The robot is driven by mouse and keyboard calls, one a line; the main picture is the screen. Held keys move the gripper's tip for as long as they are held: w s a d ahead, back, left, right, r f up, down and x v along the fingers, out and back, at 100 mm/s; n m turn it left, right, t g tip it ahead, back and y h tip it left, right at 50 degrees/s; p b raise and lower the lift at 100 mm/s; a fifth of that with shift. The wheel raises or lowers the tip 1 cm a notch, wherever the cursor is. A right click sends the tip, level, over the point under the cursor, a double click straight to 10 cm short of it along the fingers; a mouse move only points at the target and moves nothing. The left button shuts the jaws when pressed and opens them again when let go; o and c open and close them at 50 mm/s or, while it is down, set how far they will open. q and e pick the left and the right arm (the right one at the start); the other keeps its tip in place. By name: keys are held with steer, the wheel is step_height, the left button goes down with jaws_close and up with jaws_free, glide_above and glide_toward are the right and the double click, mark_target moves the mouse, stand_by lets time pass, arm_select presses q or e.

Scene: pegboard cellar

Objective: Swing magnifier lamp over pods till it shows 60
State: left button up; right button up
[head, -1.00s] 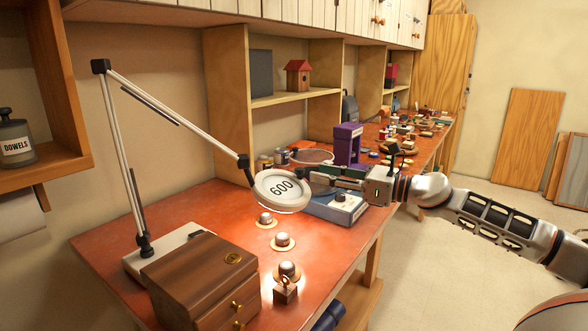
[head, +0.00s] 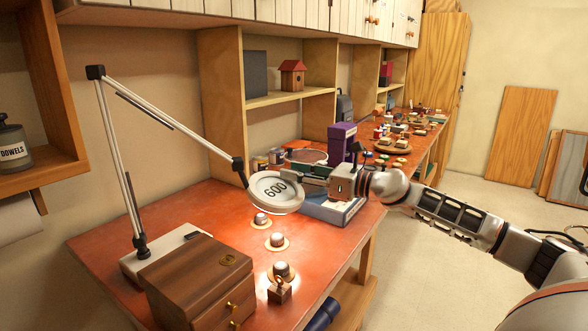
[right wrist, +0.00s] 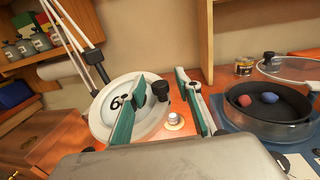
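The magnifier lamp's round white head (head: 275,190) reads "600" in the head view. It hangs from a two-part arm (head: 165,118) over the red bench, beyond the pods. Three silver-domed pods on round discs, a far one (head: 260,220), a middle one (head: 277,241) and a near one (head: 281,271), stand in a row. My right gripper (head: 304,176) is at the head's right edge. In the right wrist view its teal fingers are apart, with a dark knob (right wrist: 160,90) between them and the lamp head (right wrist: 125,105) behind the left finger. My left gripper is not in view.
A wooden chest (head: 195,280) stands at the front left, by the lamp's base. A small weight-like block (head: 279,292) is beside the near pod. Bench room between chest and pods is clear.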

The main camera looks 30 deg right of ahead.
steer(key=shift+w+a, duration=0.2)
steer(key=shift+w, duration=0.15)
jaws_close()
